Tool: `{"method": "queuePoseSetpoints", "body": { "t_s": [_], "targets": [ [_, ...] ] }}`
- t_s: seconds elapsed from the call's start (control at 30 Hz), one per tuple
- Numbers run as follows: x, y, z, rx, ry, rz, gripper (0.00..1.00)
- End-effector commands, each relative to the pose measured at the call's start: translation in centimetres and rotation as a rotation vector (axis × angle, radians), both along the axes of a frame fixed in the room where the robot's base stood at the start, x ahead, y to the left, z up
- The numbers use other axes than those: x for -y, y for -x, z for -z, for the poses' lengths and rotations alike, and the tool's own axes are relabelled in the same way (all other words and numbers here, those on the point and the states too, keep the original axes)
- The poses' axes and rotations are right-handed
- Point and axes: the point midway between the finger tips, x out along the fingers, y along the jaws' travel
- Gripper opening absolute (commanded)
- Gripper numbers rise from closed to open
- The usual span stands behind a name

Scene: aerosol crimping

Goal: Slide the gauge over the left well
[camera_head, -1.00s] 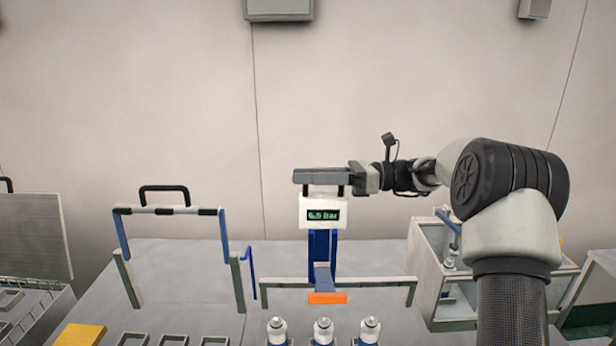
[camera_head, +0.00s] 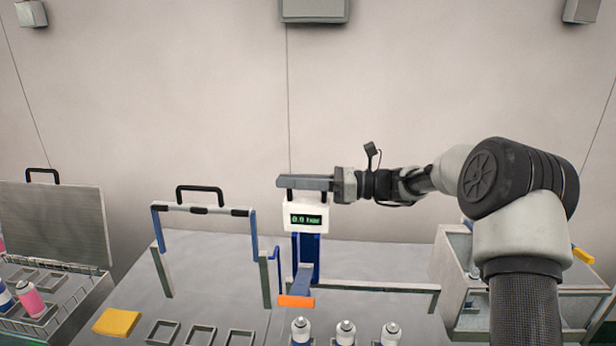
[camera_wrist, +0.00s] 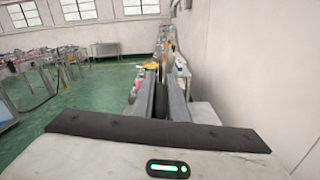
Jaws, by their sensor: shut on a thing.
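The gauge (camera_head: 292,221) is a white box with a green-lit display and a black handle on top. It sits on a blue column, with an arm below ending in an orange tip (camera_head: 296,302). My gripper (camera_head: 306,183) is shut on the handle, reaching in from the right. In the wrist view my gripper's two grey fingers (camera_wrist: 162,100) are close around a dark bar. The orange tip lines up with the left of three white-capped cans (camera_head: 300,331), behind and above it. The cans' lower parts and wells are cut off by the bottom edge.
A low rail (camera_head: 380,287) runs behind the cans, free to the gauge's right. A blue-sided frame with a black handle (camera_head: 200,190) stands left, near a yellow block (camera_head: 117,322) and empty square holders (camera_head: 197,335). An open-fronted box (camera_head: 465,280) stands right.

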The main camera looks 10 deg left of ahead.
Motion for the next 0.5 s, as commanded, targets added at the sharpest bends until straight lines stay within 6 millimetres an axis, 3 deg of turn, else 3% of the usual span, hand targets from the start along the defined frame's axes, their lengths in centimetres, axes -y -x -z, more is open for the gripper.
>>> {"method": "queuePoseSetpoints", "body": {
  "t_s": [0.23,0.27,0.33,0.5],
  "targets": [
    [-0.45,0.20,-0.03,-0.003,-0.003,-0.006,0.00],
    [-0.46,0.20,-0.03,-0.003,-0.003,-0.006,0.16],
    [-0.44,0.19,-0.03,-0.002,-0.003,-0.006,0.28],
    [-0.30,0.11,-0.02,-0.001,-0.003,-0.004,0.29]
  ]
}}
